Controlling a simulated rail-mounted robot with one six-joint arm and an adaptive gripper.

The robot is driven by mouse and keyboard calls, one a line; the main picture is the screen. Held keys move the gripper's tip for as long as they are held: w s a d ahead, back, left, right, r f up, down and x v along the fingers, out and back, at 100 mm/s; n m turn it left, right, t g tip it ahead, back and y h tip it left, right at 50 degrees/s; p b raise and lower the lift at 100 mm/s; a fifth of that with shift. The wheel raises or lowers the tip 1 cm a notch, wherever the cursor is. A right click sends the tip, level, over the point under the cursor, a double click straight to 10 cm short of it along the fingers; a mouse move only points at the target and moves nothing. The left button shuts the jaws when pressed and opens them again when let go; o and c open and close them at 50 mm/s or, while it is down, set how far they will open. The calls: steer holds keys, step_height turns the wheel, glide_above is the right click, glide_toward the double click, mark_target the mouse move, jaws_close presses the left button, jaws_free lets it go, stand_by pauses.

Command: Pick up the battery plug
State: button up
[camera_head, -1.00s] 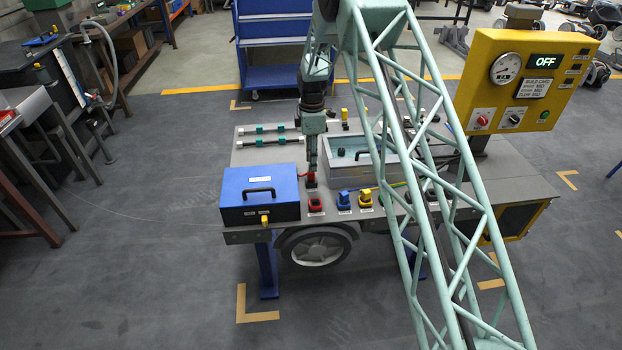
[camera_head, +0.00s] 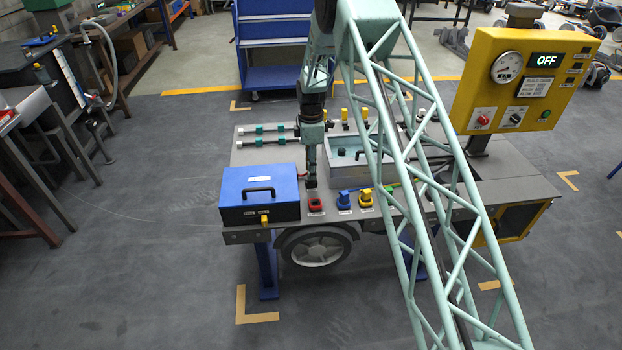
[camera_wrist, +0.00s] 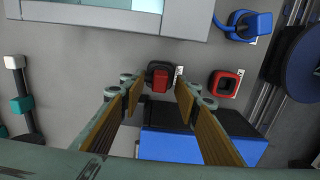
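A red plug (camera_wrist: 160,79), which I take to be the battery plug, sits in a dark holder beside a small white label in the wrist view. My gripper (camera_wrist: 159,92) is open, with one finger on each side of the plug in that picture. A gap shows between each finger and the plug; the exact height difference is unclear.
The blue box (camera_head: 259,192) with a black handle stands left of my gripper. A blue plug (camera_head: 343,199) and a yellow plug (camera_head: 366,197) stand to the right. A grey open tray (camera_head: 358,177) is close behind. A yellow panel (camera_head: 525,80) reads OFF.

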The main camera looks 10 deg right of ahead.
steer(key=shift+f, duration=1)
steer(key=shift+c, duration=0.2)
steer(key=c, duration=0.9)
steer(key=shift+r, duration=0.1)
steer(key=shift+r+p, duration=0.35)
steer(key=shift+r, duration=1.3)
steer(key=shift+s+r, duration=0.1)
steer(key=shift+s, duration=0.1)
steer(key=s, duration=0.5)
steer(key=s+r+p, duration=0.1)
steer(key=s, duration=0.4)
steer(key=s+p, duration=0.1)
steer(key=s, duration=0.4)
steer(key=shift+s+r, duration=0.2)
steer(key=shift+s, duration=0.1)
